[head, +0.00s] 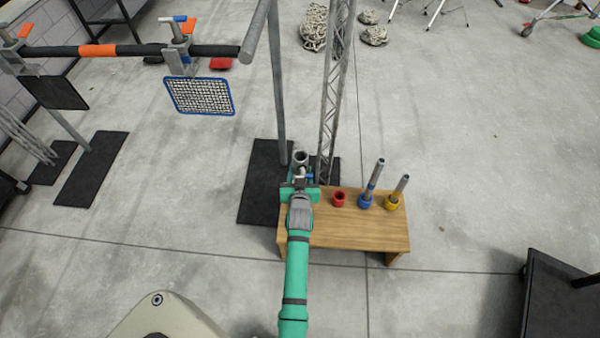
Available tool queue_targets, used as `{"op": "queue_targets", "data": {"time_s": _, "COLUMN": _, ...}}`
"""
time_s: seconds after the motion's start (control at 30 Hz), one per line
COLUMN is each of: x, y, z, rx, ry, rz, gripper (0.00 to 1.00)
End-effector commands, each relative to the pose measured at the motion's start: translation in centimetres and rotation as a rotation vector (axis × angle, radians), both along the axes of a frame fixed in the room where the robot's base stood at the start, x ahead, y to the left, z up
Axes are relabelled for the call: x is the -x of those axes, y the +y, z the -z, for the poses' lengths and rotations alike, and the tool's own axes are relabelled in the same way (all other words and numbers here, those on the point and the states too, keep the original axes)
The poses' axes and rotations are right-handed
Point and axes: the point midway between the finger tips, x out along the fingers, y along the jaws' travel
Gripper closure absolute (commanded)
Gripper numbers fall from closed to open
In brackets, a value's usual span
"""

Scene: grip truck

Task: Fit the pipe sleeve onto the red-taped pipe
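My gripper (300,177) is at the far end of my green arm, over the left end of a low wooden bench (350,236). A short grey tube (301,157) with a dark open end shows right at the gripper; the fingers are too small and covered to tell whether they are shut on it. A red socket (338,199) stands on the bench to the right, with no pipe rising from it. A grey pipe with blue tape (375,176) stands tilted in a blue socket (365,202). Another grey pipe (402,183) leans from a yellow socket (391,202). I cannot make out red tape.
A grey post (278,90) and a lattice truss (333,90) rise just behind the bench, close to my gripper. Black mats (258,190) lie at left. A black pipe with clamps (140,50) hangs upper left.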

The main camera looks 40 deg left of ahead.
Motion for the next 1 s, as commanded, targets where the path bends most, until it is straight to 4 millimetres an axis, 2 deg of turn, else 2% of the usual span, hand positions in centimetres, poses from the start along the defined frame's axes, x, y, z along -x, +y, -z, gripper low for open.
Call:
{"op": "queue_targets", "data": {"time_s": 0.6, "x": -0.06, "y": 0.07, "z": 0.44, "rx": -0.002, "ry": -0.003, "rz": 0.0, "gripper": 0.97}}
{"op": "queue_targets", "data": {"time_s": 0.63, "x": -0.07, "y": 0.07, "z": 0.42, "rx": -0.002, "ry": -0.003, "rz": 0.0, "gripper": 0.49}}
{"op": "queue_targets", "data": {"time_s": 0.7, "x": -0.05, "y": 0.06, "z": 0.44, "rx": -0.002, "ry": -0.002, "rz": 0.0, "gripper": 0.34}}
{"op": "queue_targets", "data": {"time_s": 1.0, "x": 0.11, "y": -0.06, "z": 0.69, "rx": 0.001, "ry": 0.002, "rz": 0.0, "gripper": 0.34}}
